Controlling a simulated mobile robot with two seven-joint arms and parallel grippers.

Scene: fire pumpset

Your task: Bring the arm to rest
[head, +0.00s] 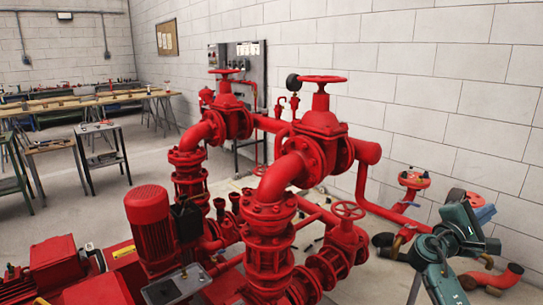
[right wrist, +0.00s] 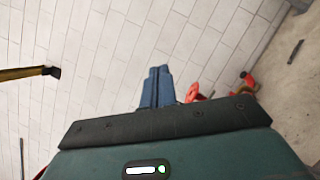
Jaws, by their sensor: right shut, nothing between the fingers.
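My right arm (head: 450,240), teal and dark grey, stands at the lower right of the head view. My right gripper (head: 485,213) has blue fingers and is in front of the white block wall, near the red piping. In the right wrist view the two blue fingers (right wrist: 158,72) lie side by side, shut, with nothing between them. My left gripper is in neither view.
A red pumpset with a large handwheel valve (head: 320,122) and a red motor (head: 150,220) fills the middle. A red valve (head: 413,180) stands close to my right arm. The white wall (head: 440,80) is behind. Tables (head: 80,103) stand far left.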

